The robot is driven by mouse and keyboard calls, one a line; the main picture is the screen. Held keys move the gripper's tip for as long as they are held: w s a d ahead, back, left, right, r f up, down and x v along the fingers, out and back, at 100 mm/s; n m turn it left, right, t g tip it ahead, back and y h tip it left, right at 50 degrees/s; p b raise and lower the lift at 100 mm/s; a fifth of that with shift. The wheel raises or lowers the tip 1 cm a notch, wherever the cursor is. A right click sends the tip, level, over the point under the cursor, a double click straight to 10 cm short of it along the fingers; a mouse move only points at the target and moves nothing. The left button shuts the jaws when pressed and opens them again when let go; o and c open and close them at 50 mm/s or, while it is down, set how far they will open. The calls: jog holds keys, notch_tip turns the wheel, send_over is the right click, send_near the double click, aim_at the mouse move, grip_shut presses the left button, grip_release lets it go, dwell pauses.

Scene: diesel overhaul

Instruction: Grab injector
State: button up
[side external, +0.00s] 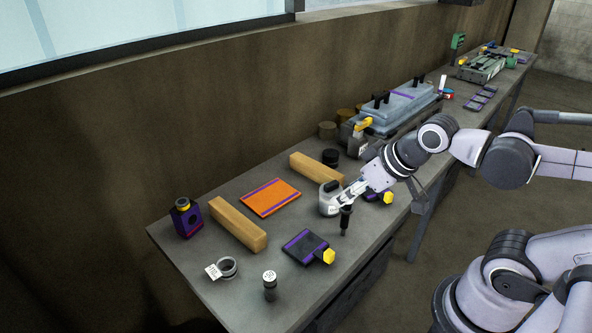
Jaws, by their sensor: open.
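A slim dark upright part, which looks like the injector (345,222), stands near the front edge of the bench. My gripper (338,205) is open and low over the bench, with its fingers right at the upper part of this piece. The fingers overlap it in the picture, and I cannot tell whether they touch it. Part of its top is hidden by the gripper.
The bench (200,275) also carries two wooden blocks (238,229), an orange mat (270,197), a purple and black plate with a yellow knob (308,247), a short dark cylinder (270,287), a metal ring (228,267) and a grey engine cover (400,107).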

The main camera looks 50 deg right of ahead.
notch_tip(320, 180, up, 3)
jog(key=n+g, duration=0.7)
jog(key=n, duration=1.5)
send_over(347, 208)
jog(key=shift+w+d+r, duration=0.1)
jog(key=shift+w+d, duration=0.15)
jog(key=shift+w, duration=0.2)
jog(key=shift+f, duration=2.75)
jog(key=shift+s+d+f, duration=0.1)
jog(key=shift+f, duration=1.2)
jog(key=shift+d+f, duration=0.1)
jog(key=shift+f, duration=1.2)
grip_shut()
